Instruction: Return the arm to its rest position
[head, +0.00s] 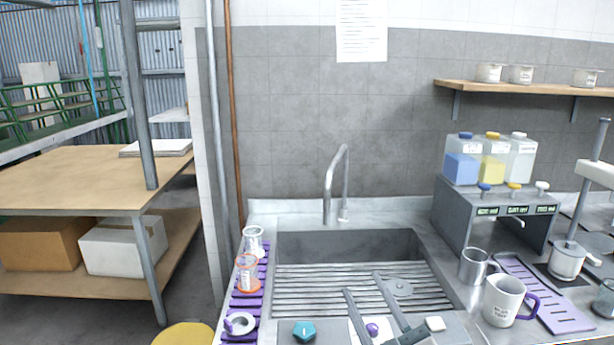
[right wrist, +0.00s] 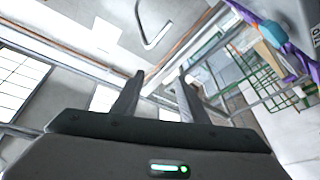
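My right gripper (head: 362,283) is over the front part of the sink at the bottom of the head view. Its two fingers are apart with nothing between them. In the right wrist view the fingers (right wrist: 160,80) also stand apart and empty, with the tap, wall and ceiling behind them. My left gripper is not in view. I cannot pick out a buffing brush for certain. A white item with a purple knob (head: 372,329) lies behind the right gripper, partly hidden by it.
The sink (head: 345,243) has a tall tap (head: 330,185). A mug (head: 503,301), metal cup (head: 473,266) and dispenser (head: 450,215) stand on the right.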

